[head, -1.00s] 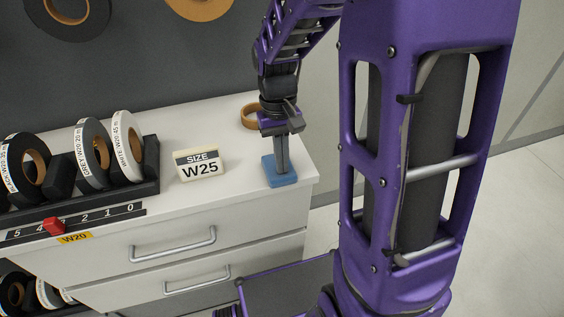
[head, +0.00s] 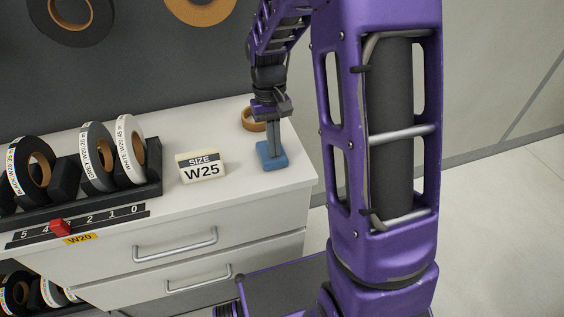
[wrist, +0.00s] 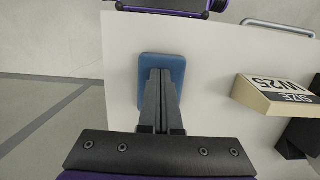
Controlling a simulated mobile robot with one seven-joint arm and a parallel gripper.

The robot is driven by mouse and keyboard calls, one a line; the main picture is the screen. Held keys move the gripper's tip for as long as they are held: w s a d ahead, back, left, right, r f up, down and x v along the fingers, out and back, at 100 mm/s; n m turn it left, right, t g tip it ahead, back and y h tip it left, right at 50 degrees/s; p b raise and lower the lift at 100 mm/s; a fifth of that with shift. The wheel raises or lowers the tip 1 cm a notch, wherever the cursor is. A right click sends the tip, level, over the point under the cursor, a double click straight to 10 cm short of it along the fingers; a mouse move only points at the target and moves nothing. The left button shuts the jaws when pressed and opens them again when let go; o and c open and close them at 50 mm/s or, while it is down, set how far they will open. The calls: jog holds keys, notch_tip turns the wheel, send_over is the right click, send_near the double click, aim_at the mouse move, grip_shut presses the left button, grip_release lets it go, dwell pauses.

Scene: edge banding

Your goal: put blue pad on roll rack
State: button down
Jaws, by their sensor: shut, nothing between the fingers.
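The blue pad (head: 272,160) lies flat on the white cabinet top near its right end. My gripper (head: 274,154) points down over the pad with its fingers together. In the wrist view the shut fingertips (wrist: 160,72) overlap the blue pad (wrist: 176,63); whether they touch it I cannot tell. Nothing is between the fingers. The roll rack (head: 150,187) is the dark rack at the left of the cabinet top, holding black, grey and white rolls with dark dividers.
A SIZE W25 sign (head: 202,167) stands between rack and pad; it also shows in the wrist view (wrist: 277,95). A tan ring (head: 254,119) lies behind the gripper. A numbered strip with a red slider (head: 61,228) runs along the front. The cabinet top between sign and pad is clear.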

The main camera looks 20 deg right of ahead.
jog(key=shift+f, duration=0.25)
jog(key=shift+w+r+p, duration=0.15)
jog(key=shift+r+p, duration=0.5)
jog(key=shift+p, duration=0.15)
jog(key=w, duration=1.1)
jog(key=shift+w+p, duration=0.3)
jog(key=shift+p, duration=0.1)
jog(key=shift+w, duration=0.15)
